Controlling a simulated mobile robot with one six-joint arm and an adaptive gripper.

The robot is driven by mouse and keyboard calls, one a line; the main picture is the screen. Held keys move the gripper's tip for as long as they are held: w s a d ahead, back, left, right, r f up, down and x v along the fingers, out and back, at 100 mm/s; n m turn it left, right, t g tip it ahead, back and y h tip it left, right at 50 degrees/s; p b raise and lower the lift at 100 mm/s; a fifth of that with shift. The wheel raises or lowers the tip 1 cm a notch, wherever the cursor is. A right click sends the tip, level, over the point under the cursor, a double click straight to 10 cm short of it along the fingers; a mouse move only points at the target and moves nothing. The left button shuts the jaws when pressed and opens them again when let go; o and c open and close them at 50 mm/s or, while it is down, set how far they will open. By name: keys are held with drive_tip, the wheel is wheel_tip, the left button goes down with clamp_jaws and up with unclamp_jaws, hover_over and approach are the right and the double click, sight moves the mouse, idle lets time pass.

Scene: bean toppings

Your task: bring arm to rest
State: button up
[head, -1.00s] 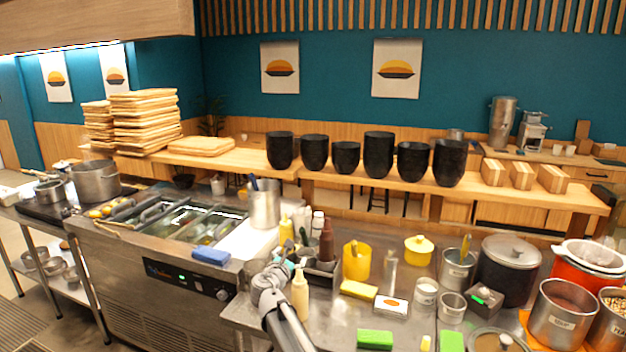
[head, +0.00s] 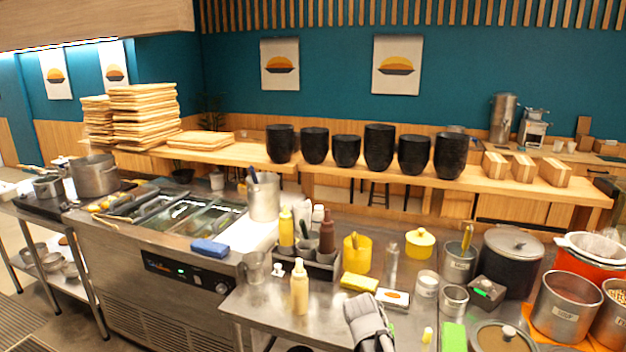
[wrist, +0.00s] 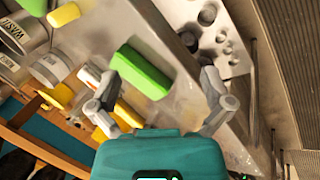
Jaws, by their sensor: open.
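My gripper (wrist: 161,78) is open in the wrist view, its two fingers spread wide with nothing held between them. A green block (wrist: 142,72) shows beyond the fingers, lying on the steel counter, apart from them as far as I can tell. In the head view part of my arm (head: 368,322) rises at the bottom edge over the counter (head: 330,308). The fingers cannot be made out in the head view.
On the counter stand a cream squeeze bottle (head: 300,290), a bottle caddy (head: 318,262), a yellow sponge (head: 360,283), a yellow container (head: 357,255), a second green block (head: 453,337) and steel pots (head: 560,308). Black bowls (head: 379,148) line the shelf behind.

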drive_tip(key=s+f+m+g+y, duration=0.2)
drive_tip(key=s+m, duration=0.4)
drive_tip(key=s, duration=0.3)
drive_tip(key=shift+f+g+y+b, duration=0.35)
drive_tip(key=shift+g+y+b, duration=0.05)
drive_tip(key=shift+y, duration=0.5)
